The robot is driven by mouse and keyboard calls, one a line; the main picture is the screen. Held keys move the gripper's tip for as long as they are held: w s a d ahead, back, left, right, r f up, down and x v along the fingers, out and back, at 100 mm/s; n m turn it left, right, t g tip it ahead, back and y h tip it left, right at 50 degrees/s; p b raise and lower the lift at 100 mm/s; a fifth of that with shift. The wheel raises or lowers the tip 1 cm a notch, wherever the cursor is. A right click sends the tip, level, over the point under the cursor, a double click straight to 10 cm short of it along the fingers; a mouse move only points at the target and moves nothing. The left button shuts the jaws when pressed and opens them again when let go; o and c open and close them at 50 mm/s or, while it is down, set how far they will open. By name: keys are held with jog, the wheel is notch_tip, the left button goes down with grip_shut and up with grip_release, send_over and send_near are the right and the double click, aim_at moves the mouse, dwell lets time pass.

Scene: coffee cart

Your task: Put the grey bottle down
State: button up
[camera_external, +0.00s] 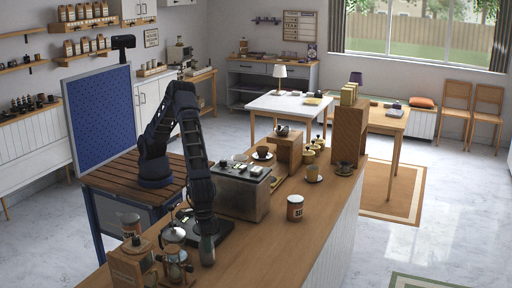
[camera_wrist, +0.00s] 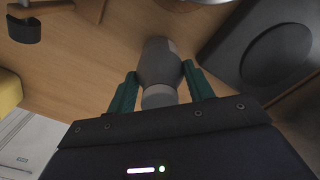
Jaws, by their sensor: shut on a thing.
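The grey bottle (camera_wrist: 159,66) is between the two green fingers of my gripper (camera_wrist: 160,88) in the wrist view, and the gripper is shut on it. In the external view the bottle (camera_external: 207,250) hangs under my gripper (camera_external: 207,234) and looks upright, close to the wooden counter (camera_external: 250,246). I cannot tell whether its base touches the counter. The finger contact is small and partly hidden in the external view.
A kettle (camera_external: 172,236) and a glass vessel (camera_external: 175,264) stand just left of the bottle. Bare counter lies between the bottle and the tin.

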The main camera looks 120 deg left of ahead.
jog(key=shift+f, duration=0.5)
jog(key=o, duration=1.2)
jog(key=shift+f, duration=0.1)
